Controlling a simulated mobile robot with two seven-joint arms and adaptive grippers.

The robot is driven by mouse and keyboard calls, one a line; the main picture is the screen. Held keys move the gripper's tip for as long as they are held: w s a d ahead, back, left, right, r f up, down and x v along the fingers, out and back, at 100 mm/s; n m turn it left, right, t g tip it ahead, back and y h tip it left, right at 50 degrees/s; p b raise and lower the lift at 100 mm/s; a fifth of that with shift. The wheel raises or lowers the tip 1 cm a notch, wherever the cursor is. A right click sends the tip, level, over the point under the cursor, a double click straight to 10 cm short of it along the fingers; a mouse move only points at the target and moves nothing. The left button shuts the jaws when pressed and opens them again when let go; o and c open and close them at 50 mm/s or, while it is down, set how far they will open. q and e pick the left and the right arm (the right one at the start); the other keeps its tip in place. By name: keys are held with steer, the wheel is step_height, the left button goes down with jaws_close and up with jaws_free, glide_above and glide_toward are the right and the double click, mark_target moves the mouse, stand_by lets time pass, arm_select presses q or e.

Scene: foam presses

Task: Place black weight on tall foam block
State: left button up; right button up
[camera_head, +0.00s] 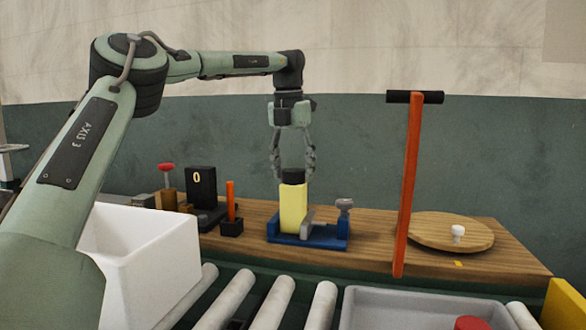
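The black weight (294,176) is a short dark piece on top of the upright yellow foam block (292,212). It appears to touch the block's top. The foam block stands on the left part of a blue press base (316,240). My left gripper (293,174) points straight down over the block, with one finger on each side of the weight. Whether the fingers press on the weight or stand just clear of it cannot be told. My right gripper is not in view.
A grey clamp with a knob (344,206) is at the base's right. A black display (202,188) and an orange-topped holder (231,208) stand left. An orange T-handled bar (410,180) rises at right, near a round wooden board (440,236). A white bin (150,260), rollers and a grey tray (375,308) lie in front.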

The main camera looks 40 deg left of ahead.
mark_target(294, 169)
arm_select(q)
steer(key=shift+o, duration=0.4)
step_height(294, 169, up, 12)
steer(key=s, duration=0.1)
steer(key=shift+s+d, duration=0.2)
stand_by(0.4)
steer(key=f, duration=0.4)
steer(key=w+f, duration=0.1)
steer(key=f, duration=0.7)
steer(key=shift+w+a+f, duration=0.15)
steer(key=shift+a, duration=0.05)
steer(key=shift+r, duration=2.05)
